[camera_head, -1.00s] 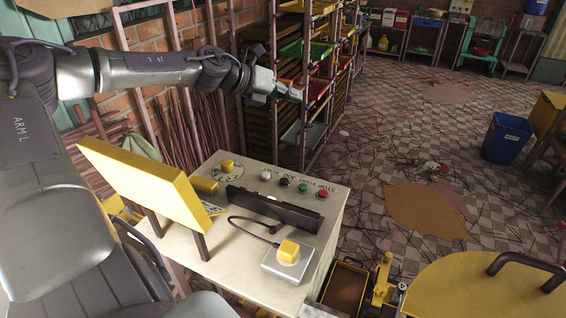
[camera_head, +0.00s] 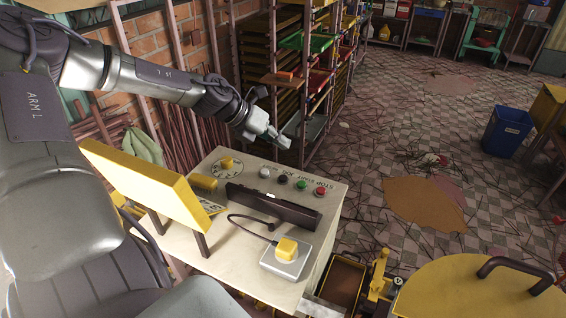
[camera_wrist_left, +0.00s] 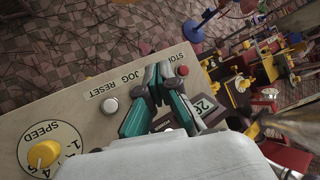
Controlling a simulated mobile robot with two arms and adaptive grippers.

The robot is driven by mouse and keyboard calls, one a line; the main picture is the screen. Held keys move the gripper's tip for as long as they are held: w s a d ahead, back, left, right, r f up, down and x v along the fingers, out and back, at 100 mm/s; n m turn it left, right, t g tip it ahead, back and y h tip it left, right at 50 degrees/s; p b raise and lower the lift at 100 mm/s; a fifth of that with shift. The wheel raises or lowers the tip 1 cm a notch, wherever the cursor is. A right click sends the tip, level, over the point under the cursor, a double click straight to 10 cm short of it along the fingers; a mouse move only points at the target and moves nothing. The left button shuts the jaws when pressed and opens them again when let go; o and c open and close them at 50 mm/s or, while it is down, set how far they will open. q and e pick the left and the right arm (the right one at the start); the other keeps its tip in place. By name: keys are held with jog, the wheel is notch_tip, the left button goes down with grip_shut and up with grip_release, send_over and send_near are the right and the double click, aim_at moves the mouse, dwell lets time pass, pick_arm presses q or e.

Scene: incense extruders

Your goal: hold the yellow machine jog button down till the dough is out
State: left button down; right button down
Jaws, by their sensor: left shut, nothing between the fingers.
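The control box (camera_head: 235,262) has a row of white (camera_head: 264,172), black (camera_head: 283,178), green (camera_head: 302,185) and red (camera_head: 320,191) buttons. Its labels read STOP, START, JOG and RESET; JOG stands by the black one. A yellow push button (camera_head: 287,249) sits on a corded grey block on the box top. My left gripper (camera_head: 284,143) is shut and empty, above and beyond the button row. In the left wrist view, its closed fingers (camera_wrist_left: 158,78) hide the black and green buttons; the white (camera_wrist_left: 110,106) and red (camera_wrist_left: 183,70) ones show. My right gripper is not in view.
A yellow speed knob (camera_wrist_left: 44,153) and a raised yellow panel (camera_head: 140,185) are on the box. A yellow lid with a dark handle (camera_head: 480,290) is at lower right. Racks with trays (camera_head: 270,60) stand behind. Tiled floor to the right is mostly open, with debris.

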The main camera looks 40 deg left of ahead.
pick_arm(q)
jog(key=b, duration=0.5)
send_over(280, 177)
notch_tip(280, 177, down, 7)
jog(key=shift+d+f, duration=0.1)
jog(key=shift+f+b, duration=0.5)
jog(key=shift+f, duration=0.05)
jog(key=shift+f, duration=0.1)
dwell(0.5)
jog(key=shift+f+b, duration=0.25)
jog(key=shift+b, duration=0.2)
jog(key=shift+f+b, duration=0.55)
dwell(0.5)
dwell(2.9)
jog(key=shift+r+p, duration=0.65)
jog(key=shift+r, duration=0.3)
jog(key=shift+r+p, duration=1.8)
jog(key=shift+r, duration=0.7)
